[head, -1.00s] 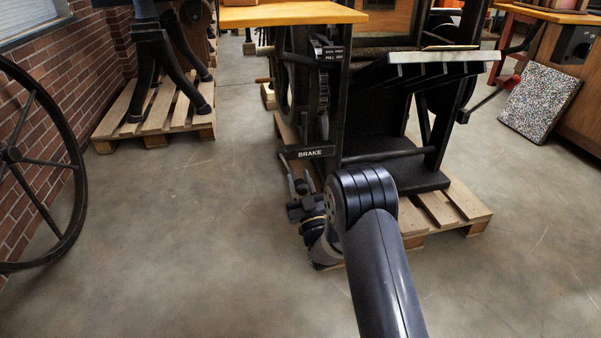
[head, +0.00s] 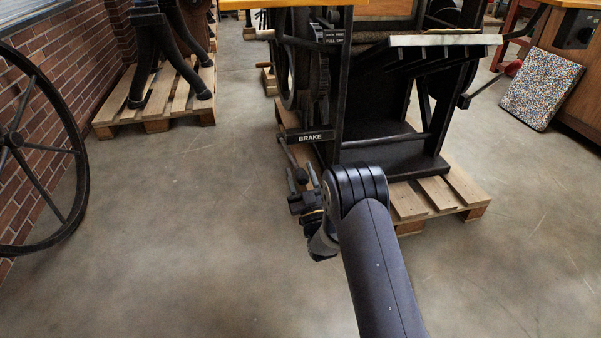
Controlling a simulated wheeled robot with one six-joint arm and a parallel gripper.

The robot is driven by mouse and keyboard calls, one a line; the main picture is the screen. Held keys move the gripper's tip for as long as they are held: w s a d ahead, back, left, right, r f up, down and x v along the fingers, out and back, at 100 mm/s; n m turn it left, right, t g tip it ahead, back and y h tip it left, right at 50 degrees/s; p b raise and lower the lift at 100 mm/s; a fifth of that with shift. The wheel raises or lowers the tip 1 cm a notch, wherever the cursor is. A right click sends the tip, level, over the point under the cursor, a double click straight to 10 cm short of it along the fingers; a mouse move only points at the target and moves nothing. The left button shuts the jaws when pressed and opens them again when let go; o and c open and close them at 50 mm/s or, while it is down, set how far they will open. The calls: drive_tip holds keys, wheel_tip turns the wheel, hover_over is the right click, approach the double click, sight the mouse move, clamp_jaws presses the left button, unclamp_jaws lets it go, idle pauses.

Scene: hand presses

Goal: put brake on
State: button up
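The white word BRAKE stands on a dark bar (head: 317,136) at the lower left of the black press. Below the bar's left end, a thin dark brake lever (head: 287,154) slants down and right towards my gripper. My gripper (head: 302,177) is low, just left of my arm's joint, with its fingers pointing away from me. The two fingers look apart, so it appears open. The lever's lower end shows at or between the fingertips; I cannot tell whether they touch it. My arm hides part of the pallet behind the gripper.
The press stands on a wooden pallet (head: 436,195). A large spoked wheel (head: 76,150) leans by the brick wall at left. Another pallet (head: 160,110) holds dark machine legs. A speckled slab (head: 541,92) stands at right. The floor at left and front is clear.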

drive_tip(key=shift+o, duration=0.7)
drive_tip(key=shift+r, duration=0.2)
drive_tip(key=p+v, duration=0.2)
drive_tip(key=v, duration=0.8)
drive_tip(key=shift+s+f+p, duration=0.3)
drive_tip(key=shift+p, duration=0.05)
drive_tip(key=shift+d, duration=0.1)
drive_tip(key=b+x, duration=0.2)
drive_tip(key=x, duration=0.9)
drive_tip(key=shift+b, duration=0.4)
drive_tip(key=shift+r, duration=0.35)
drive_tip(key=shift+r, duration=0.15)
